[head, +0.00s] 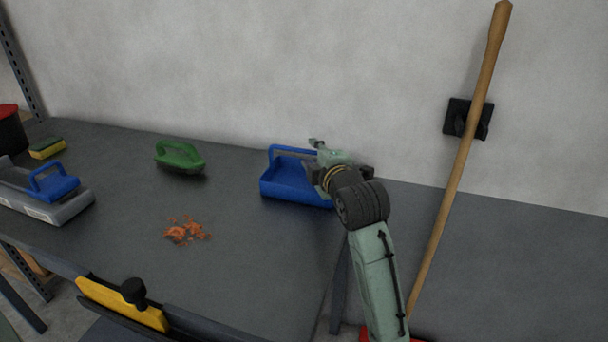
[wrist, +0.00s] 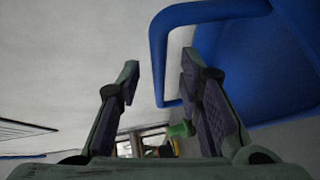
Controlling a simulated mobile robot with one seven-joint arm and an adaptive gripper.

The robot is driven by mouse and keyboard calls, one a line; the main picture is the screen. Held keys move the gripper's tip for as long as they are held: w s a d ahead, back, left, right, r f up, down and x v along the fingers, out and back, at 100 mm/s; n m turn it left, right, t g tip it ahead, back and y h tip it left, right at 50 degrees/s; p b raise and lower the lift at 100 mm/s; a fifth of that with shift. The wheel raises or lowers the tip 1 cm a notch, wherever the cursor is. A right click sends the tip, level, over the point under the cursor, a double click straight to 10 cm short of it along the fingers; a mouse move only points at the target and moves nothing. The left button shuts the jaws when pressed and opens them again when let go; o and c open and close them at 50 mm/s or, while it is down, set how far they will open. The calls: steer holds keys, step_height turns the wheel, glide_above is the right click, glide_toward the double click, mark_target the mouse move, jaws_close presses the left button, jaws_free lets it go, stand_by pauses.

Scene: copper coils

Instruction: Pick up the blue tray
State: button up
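The blue tray (head: 284,186), a dustpan-like piece with a raised loop handle, sits upright on the dark table near the wall. My gripper (head: 314,156) is at the tray's right end, by the handle, and covers part of that side. In the wrist view, the two fingers of my gripper (wrist: 158,75) are apart. The blue handle of the tray (wrist: 158,62) shows in the gap between them, and the tray body (wrist: 280,62) fills the upper right. I cannot tell how deep the handle lies between the fingers.
A green brush (head: 180,157) and orange scraps (head: 186,231) lie on the table (head: 240,265). A grey pan with a blue brush (head: 52,184) and a sponge (head: 47,148) are at the left. A wooden pole (head: 455,185) leans at the right. The wall stands close behind the tray.

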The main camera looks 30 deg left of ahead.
steer(key=shift+x, duration=0.8)
steer(key=shift+c, duration=0.4)
jaws_close()
